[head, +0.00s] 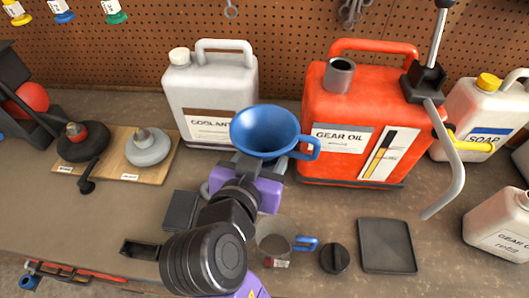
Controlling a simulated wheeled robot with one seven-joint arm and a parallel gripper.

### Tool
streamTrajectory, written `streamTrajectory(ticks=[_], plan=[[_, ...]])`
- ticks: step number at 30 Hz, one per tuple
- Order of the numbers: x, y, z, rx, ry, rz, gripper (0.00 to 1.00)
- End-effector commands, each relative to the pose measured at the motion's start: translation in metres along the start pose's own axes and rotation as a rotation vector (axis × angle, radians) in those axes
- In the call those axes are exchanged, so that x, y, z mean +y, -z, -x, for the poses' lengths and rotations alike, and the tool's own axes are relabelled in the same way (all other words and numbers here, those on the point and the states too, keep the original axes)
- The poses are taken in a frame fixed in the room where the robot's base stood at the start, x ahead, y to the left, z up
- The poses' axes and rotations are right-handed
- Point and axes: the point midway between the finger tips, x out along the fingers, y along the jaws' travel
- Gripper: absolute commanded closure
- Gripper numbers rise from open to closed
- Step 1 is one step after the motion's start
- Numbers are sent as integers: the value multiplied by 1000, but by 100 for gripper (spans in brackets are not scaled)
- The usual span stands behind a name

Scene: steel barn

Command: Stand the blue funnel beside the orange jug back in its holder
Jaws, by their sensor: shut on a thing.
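The blue funnel (265,128) is upright, wide mouth up, just left of the orange jug (352,112) and in front of the white coolant jug. Its handle loop overlaps the orange jug's left edge in the picture. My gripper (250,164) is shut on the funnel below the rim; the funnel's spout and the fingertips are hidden. I cannot make out the funnel's holder for certain.
A clear measuring cup (272,241) with a blue handle, a black cap (334,258) and a dark square tray (387,246) lie in front. The coolant jug (209,97) stands behind. A grey pump spout (452,165) hangs right of the orange jug.

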Motion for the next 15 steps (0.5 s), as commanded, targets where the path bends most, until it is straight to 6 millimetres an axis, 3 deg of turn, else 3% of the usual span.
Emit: streamTrajectory(ticks=[2, 3, 6, 7, 15], plan=[[0, 0, 0, 0, 0, 0, 95], [0, 0, 0, 0, 0, 0, 44], [0, 0, 0, 0, 0, 0, 24], [0, 0, 0, 0, 0, 0, 20], [0, 0, 0, 0, 0, 0, 20]])
